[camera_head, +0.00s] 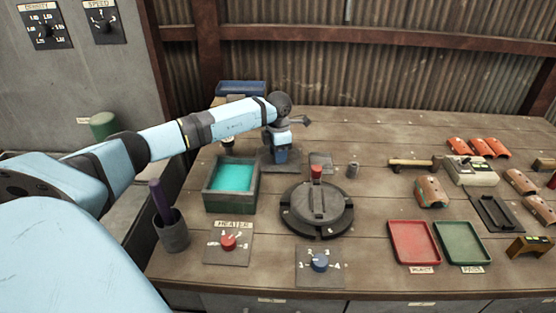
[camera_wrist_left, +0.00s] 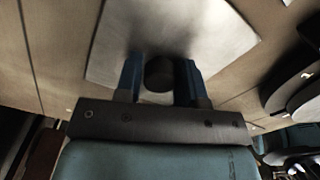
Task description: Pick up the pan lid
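The pan lid (camera_head: 268,163) is a flat grey metal plate with a round black knob. In the left wrist view the lid's plate (camera_wrist_left: 215,40) spreads under the gripper. Its black knob (camera_wrist_left: 160,73) sits between the two blue fingers of my left gripper (camera_wrist_left: 160,78), which are close against its sides. The gripper looks shut on the knob; I see no clear lift off the table. My right gripper is not in view.
A dark cup (camera_head: 171,232) stands at the left. Red (camera_head: 413,265) and green trays (camera_head: 462,264) lie front right.

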